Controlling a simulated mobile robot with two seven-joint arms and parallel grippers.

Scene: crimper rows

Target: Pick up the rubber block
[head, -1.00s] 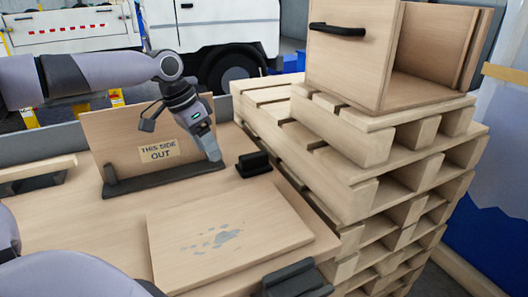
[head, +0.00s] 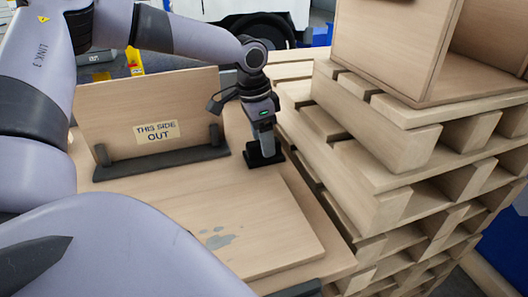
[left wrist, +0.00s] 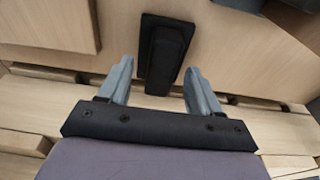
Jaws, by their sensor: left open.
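The black rubber block (head: 254,160) stands on the wooden table near its right edge, beside the pallets. It has a wider flat base and a narrower raised top. My left gripper (head: 265,146) is above it and partly hides it in the head view. In the left wrist view the block (left wrist: 166,52) lies ahead, between the lines of the two open grey fingers (left wrist: 158,82). The near end of the block reaches between the fingertips, with a gap on each side. I cannot tell how high the fingertips are. My right gripper is not in view.
A board marked "THIS SIDE OUT" (head: 150,105) stands in a dark holder (head: 165,162) left of the block. A flat wooden panel (head: 270,215) with grey smudges lies in front. Stacked pallets (head: 385,195) carrying a wooden box (head: 400,45) rise close on the right.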

